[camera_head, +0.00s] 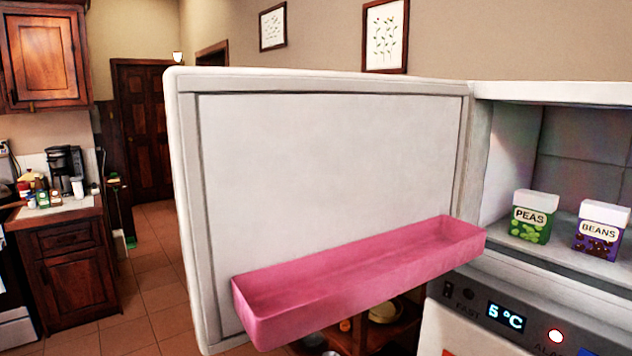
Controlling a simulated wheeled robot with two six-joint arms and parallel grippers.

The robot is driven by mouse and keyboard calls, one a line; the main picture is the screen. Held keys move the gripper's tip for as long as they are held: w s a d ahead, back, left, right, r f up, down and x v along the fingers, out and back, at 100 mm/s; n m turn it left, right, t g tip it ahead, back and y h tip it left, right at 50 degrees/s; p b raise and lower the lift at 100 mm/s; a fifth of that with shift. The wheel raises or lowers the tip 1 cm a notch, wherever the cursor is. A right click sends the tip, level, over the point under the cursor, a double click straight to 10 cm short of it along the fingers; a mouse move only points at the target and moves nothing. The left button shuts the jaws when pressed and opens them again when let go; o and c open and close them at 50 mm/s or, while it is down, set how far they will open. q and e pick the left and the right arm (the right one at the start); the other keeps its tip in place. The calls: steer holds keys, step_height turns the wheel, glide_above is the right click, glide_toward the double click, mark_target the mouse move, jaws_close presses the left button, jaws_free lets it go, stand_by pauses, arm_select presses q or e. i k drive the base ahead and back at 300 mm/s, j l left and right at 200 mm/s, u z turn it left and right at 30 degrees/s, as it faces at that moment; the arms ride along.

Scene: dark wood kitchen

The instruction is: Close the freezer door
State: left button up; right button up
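The freezer door (330,160) stands wide open, its white inner face turned toward me. It is hinged at its right edge, beside the freezer compartment (580,140). A pink door shelf (360,280) runs along the lower part of the door and looks empty. Inside the compartment, a green box of peas (532,222) and a purple box of beans (601,235) stand upright on the compartment floor. Neither of my grippers shows in the head view.
Below the compartment is a control panel with a display (506,317) reading 5 °C. At the left are a wooden counter cabinet (72,262) and a coffee maker (66,168). Tiled floor (150,280) lies open left of the door. Brown shelving (398,335) shows below the door.

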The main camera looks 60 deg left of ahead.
mark_target(308, 201)
steer(key=j, duration=0.55)
steer(key=j+z, duration=0.15)
steer(key=j, duration=0.45)
steer(key=k+j, duration=0.1)
steer(key=j, duration=0.45)
steer(key=j+z, duration=0.15)
steer(key=j, duration=0.4)
steer(key=k+j, duration=0.15)
steer(key=j, duration=0.4)
steer(key=z, duration=0.05)
